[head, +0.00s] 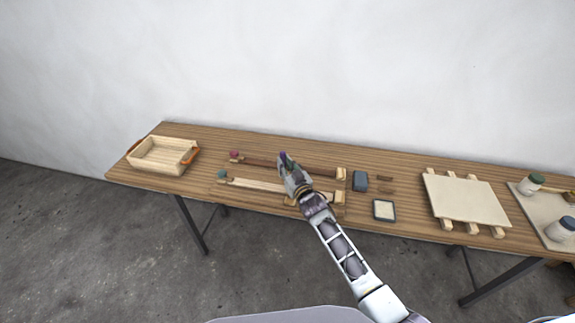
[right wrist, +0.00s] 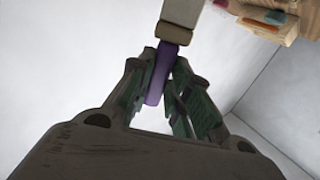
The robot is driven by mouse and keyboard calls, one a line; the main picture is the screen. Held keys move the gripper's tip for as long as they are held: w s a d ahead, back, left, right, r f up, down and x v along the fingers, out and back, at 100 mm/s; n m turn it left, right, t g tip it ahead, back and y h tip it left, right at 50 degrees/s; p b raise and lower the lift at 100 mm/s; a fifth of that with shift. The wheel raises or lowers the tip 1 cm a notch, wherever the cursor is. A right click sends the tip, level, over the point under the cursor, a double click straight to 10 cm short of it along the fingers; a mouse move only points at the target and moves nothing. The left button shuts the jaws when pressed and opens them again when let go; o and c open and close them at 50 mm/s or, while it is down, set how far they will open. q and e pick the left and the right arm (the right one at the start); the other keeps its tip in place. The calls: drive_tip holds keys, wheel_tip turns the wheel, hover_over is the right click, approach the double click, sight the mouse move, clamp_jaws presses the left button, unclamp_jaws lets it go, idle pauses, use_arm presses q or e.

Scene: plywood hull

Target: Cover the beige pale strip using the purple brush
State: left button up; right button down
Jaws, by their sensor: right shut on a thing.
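My right gripper (head: 285,164) is shut on the purple brush (right wrist: 160,75), gripping its purple handle. In the right wrist view, a beige part of the brush shows beyond the fingertips; its bristles cannot be made out. In the head view only a small bit of purple shows at the fingertips. A long pale beige strip (head: 258,184) lies on the table, with a teal piece (head: 222,174) at its left end and a wooden block at its right. My right gripper and wrist are over its right part and hide some of it. My left gripper is not in view.
A darker brown strip (head: 262,162) lies behind the pale one, with a red piece (head: 234,155) at its left. A wooden box (head: 165,156) stands at left. A blue-grey block (head: 360,181), a small framed tray (head: 384,210), a board on battens (head: 465,198) and jars are at right.

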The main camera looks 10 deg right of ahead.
drive_tip(key=shift+s+a+r, duration=0.1)
drive_tip(key=shift+a+r, duration=0.05)
drive_tip(key=shift+r, duration=0.35)
drive_tip(key=shift+f, duration=0.1)
